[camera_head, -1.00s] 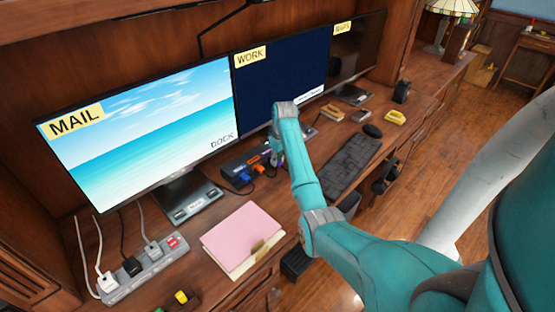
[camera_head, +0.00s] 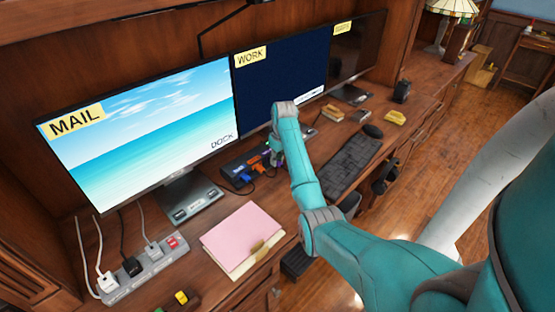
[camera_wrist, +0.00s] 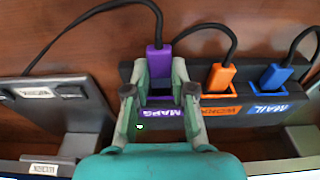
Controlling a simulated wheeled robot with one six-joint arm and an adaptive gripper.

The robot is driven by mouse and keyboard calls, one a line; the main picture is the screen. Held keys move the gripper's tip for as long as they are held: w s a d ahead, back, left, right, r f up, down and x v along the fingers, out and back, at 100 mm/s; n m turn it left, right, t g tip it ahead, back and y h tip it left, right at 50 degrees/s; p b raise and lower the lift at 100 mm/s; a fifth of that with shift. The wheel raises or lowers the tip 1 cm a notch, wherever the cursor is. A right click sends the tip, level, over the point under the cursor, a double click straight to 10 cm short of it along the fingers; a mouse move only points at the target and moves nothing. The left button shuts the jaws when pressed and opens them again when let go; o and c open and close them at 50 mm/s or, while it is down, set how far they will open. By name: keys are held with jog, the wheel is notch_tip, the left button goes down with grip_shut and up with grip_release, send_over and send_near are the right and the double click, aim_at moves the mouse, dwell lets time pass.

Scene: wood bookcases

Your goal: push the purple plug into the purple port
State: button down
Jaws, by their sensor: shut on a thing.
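The purple plug (camera_wrist: 157,58) stands between my gripper's fingertips in the wrist view, with its black cable rising from its top and curving left. My gripper (camera_wrist: 161,70) is shut on it. The dock (camera_wrist: 201,73) is a dark box with a row of ports. Purple edging of the purple port (camera_wrist: 157,100) shows between my fingers, above a purple MAPS label (camera_wrist: 159,138). My fingers hide the plug's sides, and I cannot tell how deep it sits. In the head view my gripper (camera_head: 276,154) is at the dock (camera_head: 231,161), below the WORK screen.
An orange plug (camera_wrist: 220,78) and a blue plug (camera_wrist: 270,77) with cables stand right of the purple one, in the WORK and MAIL ports. Monitor stands flank the dock. A keyboard (camera_head: 350,162), pink folder (camera_head: 241,237) and power strip (camera_head: 146,269) lie on the desk.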

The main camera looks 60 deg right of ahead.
jog(key=shift+w+d, duration=0.25)
jog(key=shift+w, duration=0.9)
jog(key=c, duration=0.9)
grip_release()
jog(key=shift+r, duration=0.1)
notch_tip(320, 180, up, 12)
jog(key=s, duration=0.1)
jog(key=shift+s+a, duration=0.2)
jog(key=shift+s, duration=0.15)
jog(key=shift+f, duration=0.2)
